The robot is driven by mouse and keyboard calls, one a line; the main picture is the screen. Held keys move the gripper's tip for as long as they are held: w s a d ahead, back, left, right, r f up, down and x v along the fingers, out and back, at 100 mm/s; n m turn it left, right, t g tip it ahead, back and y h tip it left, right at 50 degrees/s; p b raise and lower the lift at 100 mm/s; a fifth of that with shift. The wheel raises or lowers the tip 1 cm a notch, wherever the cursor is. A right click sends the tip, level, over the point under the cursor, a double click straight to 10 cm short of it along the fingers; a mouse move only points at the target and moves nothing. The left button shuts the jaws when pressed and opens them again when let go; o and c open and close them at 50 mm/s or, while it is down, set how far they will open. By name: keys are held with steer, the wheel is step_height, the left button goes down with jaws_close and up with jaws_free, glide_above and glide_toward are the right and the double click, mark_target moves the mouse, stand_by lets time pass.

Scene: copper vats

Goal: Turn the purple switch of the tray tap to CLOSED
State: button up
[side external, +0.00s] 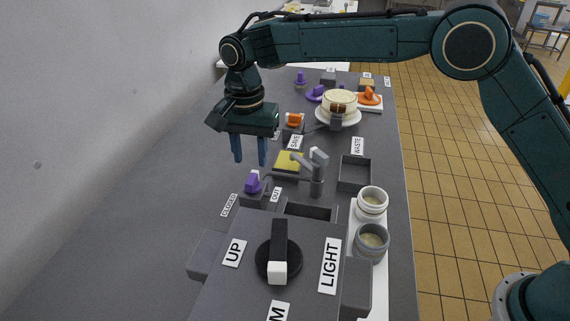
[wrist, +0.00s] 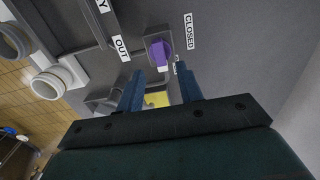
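The purple switch (side external: 252,183) sits on a grey block between the CLOSED label (side external: 229,205) and the OUT label (side external: 276,194). In the wrist view the purple switch (wrist: 160,52) has a white end, which points toward the gap between my fingers and to neither of those labels. A grey tap (side external: 316,172) stands beside the block, with a yellow pad (side external: 289,162) behind it. My gripper (side external: 250,163) points down, open and empty, above and behind the switch without touching it. In the wrist view its blue fingers (wrist: 158,88) are apart.
A large black knob (side external: 279,250) with UP and LIGHT labels is in front. Two cups (side external: 372,203) stand at the right edge, near an empty square tray (side external: 354,173). The counter left of the switch is clear.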

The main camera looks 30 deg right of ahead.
mark_target(252, 177)
steer(key=shift+f, duration=2.85)
jaws_close()
